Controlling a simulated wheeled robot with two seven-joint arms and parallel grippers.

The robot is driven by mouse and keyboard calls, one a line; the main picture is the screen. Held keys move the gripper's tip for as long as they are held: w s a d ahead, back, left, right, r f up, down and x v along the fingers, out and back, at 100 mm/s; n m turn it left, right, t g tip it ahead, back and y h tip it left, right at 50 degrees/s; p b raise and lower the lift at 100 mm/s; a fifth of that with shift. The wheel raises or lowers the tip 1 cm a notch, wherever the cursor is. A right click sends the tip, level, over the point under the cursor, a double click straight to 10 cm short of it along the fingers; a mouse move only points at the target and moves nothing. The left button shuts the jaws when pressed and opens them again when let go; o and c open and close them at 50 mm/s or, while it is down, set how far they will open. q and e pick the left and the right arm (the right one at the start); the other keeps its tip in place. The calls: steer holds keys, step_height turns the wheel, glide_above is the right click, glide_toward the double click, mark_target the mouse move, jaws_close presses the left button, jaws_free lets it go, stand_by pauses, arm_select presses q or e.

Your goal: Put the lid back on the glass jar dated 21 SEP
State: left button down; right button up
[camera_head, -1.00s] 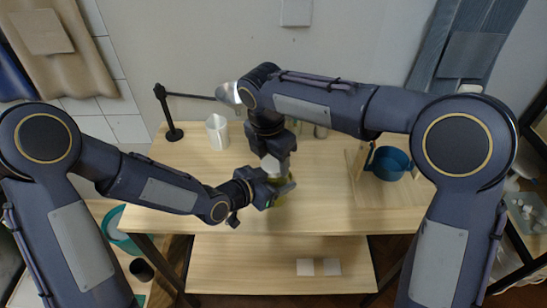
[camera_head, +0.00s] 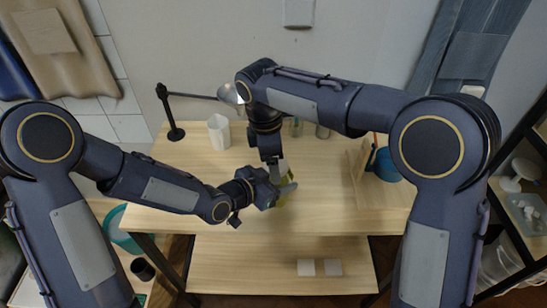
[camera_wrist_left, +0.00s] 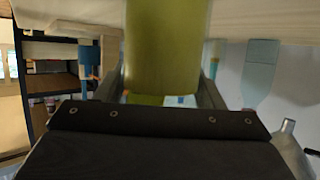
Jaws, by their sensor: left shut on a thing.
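My left gripper (camera_head: 280,190) is shut on a yellow-green glass jar (camera_head: 282,201) above the middle of the table. Most of the jar is hidden by the gripper in the head view. In the left wrist view the jar (camera_wrist_left: 165,45) fills the space between the fingers, and no date can be read. My right gripper (camera_head: 271,158) points down just above and behind the left gripper, close to the jar's top. Its fingertips are small and partly hidden, so I cannot tell their opening. I cannot make out a lid.
Small jars (camera_head: 322,131) stand behind my right forearm. A blue pot (camera_head: 388,168) is at the right, partly covered by my arm. The table's front is clear.

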steer(key=shift+r, duration=2.25)
steer(key=shift+d, duration=0.1)
steer(key=shift+c, duration=0.4)
steer(key=n, duration=0.2)
steer(key=r+n, duration=0.1)
steer(key=n, duration=0.3)
steer(key=shift+d+r+y, duration=0.1)
steer(key=shift+r+y, duration=0.3)
steer(key=n, duration=0.2)
steer(key=r+n, duration=0.1)
steer(key=n, duration=0.3)
steer(key=shift+r+n+y, duration=0.25)
steer(key=shift+n+y, duration=0.05)
steer(key=shift+f, duration=4.05)
